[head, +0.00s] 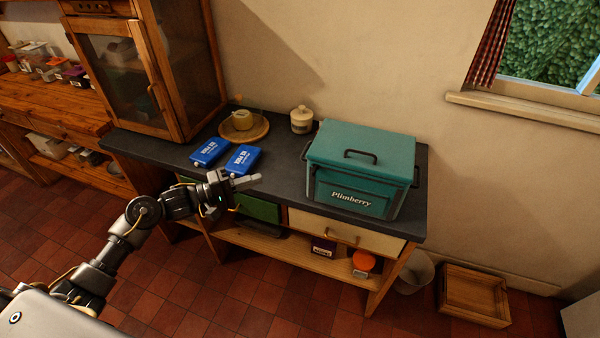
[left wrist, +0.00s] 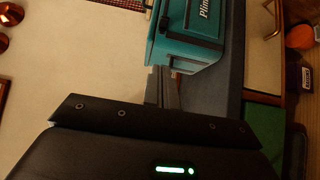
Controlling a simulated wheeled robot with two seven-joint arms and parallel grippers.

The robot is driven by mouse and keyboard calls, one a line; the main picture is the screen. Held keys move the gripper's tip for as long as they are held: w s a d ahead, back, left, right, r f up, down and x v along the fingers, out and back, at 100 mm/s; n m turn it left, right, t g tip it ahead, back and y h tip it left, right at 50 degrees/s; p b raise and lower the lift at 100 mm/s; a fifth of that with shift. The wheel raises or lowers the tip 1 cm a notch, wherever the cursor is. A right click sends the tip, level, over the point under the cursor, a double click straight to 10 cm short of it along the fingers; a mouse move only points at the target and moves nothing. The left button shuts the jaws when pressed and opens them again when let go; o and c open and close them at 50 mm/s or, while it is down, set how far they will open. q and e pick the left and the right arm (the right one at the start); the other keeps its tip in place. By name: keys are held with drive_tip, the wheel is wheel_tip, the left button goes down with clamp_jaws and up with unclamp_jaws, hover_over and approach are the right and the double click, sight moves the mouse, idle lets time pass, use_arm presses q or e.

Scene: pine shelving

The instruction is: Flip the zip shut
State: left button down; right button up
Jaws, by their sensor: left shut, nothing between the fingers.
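A teal cool box (head: 352,199) marked "Plimberry" stands on the right part of the dark worktop. Its lid (head: 375,143), with a black handle on top, lies over the box; I cannot make out a zip or whether the seam is fastened. My left gripper (head: 255,179) is shut and empty, over the worktop's front edge, left of the box and apart from it. In the left wrist view the shut fingers (left wrist: 163,80) point toward the box (left wrist: 186,42), which is partly cut off. My right gripper is not in view.
Two blue packets (head: 243,159), a wooden plate (head: 258,133) with a small pot, and a cream lidded jar (head: 301,120) stand on the worktop (head: 283,172). A glazed cabinet (head: 130,75) rises at left. A wooden crate (head: 474,294) is on the floor at right.

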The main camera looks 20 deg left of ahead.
use_arm(q)
drive_tip(key=p, duration=0.5)
approach(314, 168)
drive_tip(key=w+d, duration=0.2)
drive_tip(key=w, duration=0.1)
drive_tip(key=w+d, duration=0.1)
drive_tip(key=shift+w+d+f, duration=0.15)
drive_tip(key=shift+w+f, duration=0.2)
drive_tip(key=shift+f, duration=0.05)
drive_tip(key=shift+d, duration=0.4)
drive_tip(key=shift+f, duration=0.15)
drive_tip(key=shift+d, duration=0.1)
